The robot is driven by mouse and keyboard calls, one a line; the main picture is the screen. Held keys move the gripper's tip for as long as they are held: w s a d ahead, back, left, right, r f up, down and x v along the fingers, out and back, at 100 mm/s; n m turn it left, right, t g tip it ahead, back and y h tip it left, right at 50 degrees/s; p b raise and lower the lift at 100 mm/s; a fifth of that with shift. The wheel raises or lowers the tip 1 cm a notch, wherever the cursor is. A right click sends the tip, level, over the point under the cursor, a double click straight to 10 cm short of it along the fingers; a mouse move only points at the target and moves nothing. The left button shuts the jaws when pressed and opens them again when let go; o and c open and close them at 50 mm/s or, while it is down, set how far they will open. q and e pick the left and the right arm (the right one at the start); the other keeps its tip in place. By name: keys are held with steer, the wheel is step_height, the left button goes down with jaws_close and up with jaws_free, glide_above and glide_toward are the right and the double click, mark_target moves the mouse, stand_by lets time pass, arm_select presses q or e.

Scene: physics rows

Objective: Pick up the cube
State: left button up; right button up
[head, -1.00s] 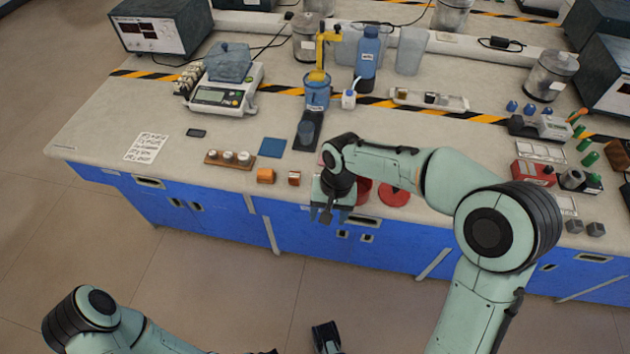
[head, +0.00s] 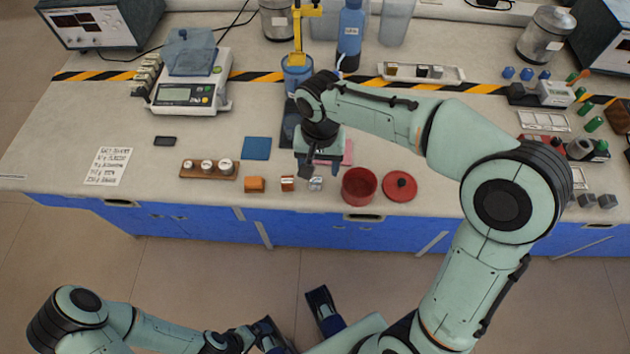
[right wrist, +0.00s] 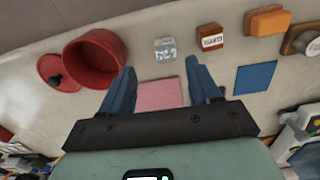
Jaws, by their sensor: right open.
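Several small blocks stand in a row near the bench's front edge. A clear, glassy cube (head: 316,184) is rightmost in the head view; it also shows in the right wrist view (right wrist: 165,49). Left of it is a copper-brown cube with a white label (head: 288,184), also in the right wrist view (right wrist: 210,37). An orange block (head: 255,185) is further left. My right gripper (head: 319,172) is open and empty above the bench, just behind the clear cube in the head view. In the wrist view the clear cube lies beyond the fingertips (right wrist: 160,68). My left gripper (head: 268,335) is low, away from the bench, its jaws unclear.
A red pot (head: 359,186) and red lid (head: 400,186) stand right of the cubes. A pink mat (right wrist: 160,95) lies under the right gripper. A blue mat (head: 257,148) and a wooden holder (head: 208,169) are left. A blue bottle (head: 351,35) stands behind.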

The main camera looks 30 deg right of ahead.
mark_target(316, 180)
steer(key=shift+w+a+f+b, duration=0.1)
steer(key=shift+w+f+b, duration=0.05)
steer(key=shift+f, duration=0.85)
steer(key=shift+w+a+f+b, duration=0.1)
steer(key=shift+f+b, duration=0.1)
steer(key=shift+f, duration=0.85)
steer(key=shift+w+f+b, duration=0.15)
steer(key=shift+f, duration=0.85)
steer(key=c, duration=1.1)
